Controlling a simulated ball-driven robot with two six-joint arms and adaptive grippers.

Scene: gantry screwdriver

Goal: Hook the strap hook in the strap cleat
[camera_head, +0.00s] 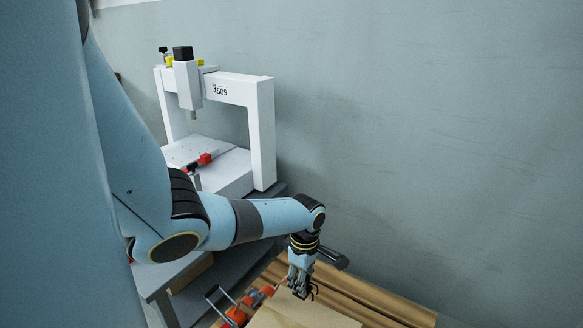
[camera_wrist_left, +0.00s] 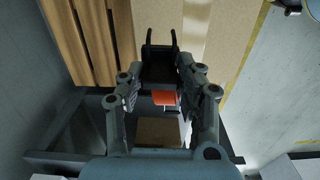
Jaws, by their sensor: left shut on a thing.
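My left gripper (camera_head: 301,289) reaches down over the edge of a cardboard box. In the left wrist view its fingers (camera_wrist_left: 160,82) close in from both sides on the black two-pronged strap hook (camera_wrist_left: 160,62), which points up in the picture against the cardboard. A short piece of orange strap (camera_wrist_left: 163,98) shows just below the hook, between the fingers. In the head view the hook is small and dark at the fingertips, partly hidden by them. I cannot make out the strap cleat for certain in either view. My right gripper is not in view.
The cardboard box (camera_head: 300,315) lies on a wooden slatted pallet (camera_head: 375,297). Orange parts with a grey metal handle (camera_head: 221,301) sit left of the gripper. A white gantry machine (camera_head: 261,130) stands on a dark table behind my arm. The wall is close behind.

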